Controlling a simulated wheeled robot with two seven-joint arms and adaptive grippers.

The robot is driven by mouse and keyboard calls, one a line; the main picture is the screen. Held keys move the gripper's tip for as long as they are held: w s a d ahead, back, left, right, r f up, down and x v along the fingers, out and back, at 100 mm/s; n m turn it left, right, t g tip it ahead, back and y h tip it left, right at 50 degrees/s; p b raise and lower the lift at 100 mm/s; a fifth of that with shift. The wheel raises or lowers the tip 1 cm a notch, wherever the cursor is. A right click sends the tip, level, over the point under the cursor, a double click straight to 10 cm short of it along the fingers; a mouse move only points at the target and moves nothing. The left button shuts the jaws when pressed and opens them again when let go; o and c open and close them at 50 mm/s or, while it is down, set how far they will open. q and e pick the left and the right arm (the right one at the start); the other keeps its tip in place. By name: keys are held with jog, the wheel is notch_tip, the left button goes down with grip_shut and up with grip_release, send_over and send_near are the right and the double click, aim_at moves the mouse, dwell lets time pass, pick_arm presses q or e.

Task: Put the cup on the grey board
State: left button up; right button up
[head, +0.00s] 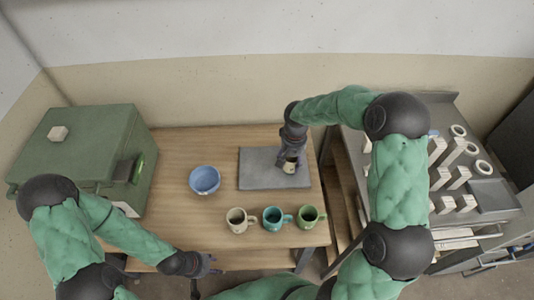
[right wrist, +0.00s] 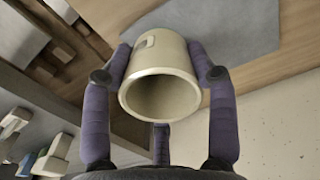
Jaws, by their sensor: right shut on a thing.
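A cream cup (right wrist: 160,72) is held between the purple fingers of my right gripper (right wrist: 160,80), its open mouth facing the wrist camera. In the head view, my right gripper (head: 290,161) points down over the right part of the grey board (head: 255,178), with the cup (head: 290,168) partly hidden by its fingers. I cannot tell whether the cup touches the board. The board also shows in the right wrist view (right wrist: 235,25). My left gripper (head: 207,266) is by the table's front edge, away from the cup; its fingers are too small to read.
A cream mug (head: 236,219), a teal mug (head: 273,219) and a green mug (head: 309,217) stand in front of the board. A blue bowl (head: 204,180) is left of it. A green box (head: 80,150) fills the left; a rack with pale pieces (head: 485,195) stands right.

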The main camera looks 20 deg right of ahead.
jog(key=w+a+f+b, duration=0.1)
jog(key=w+a+f, duration=0.7)
jog(key=w+a, duration=0.1)
jog(key=shift+w+f+b, duration=0.3)
jog(key=shift+f+b, duration=0.1)
jog(key=shift+w+a+f, duration=0.3)
jog(key=shift+a+f, duration=0.05)
jog(key=shift+f, duration=0.15)
jog(key=shift+f+b, duration=0.35)
jog(key=shift+f, duration=1.2)
jog(key=shift+f, duration=0.1)
jog(key=o, duration=1.3)
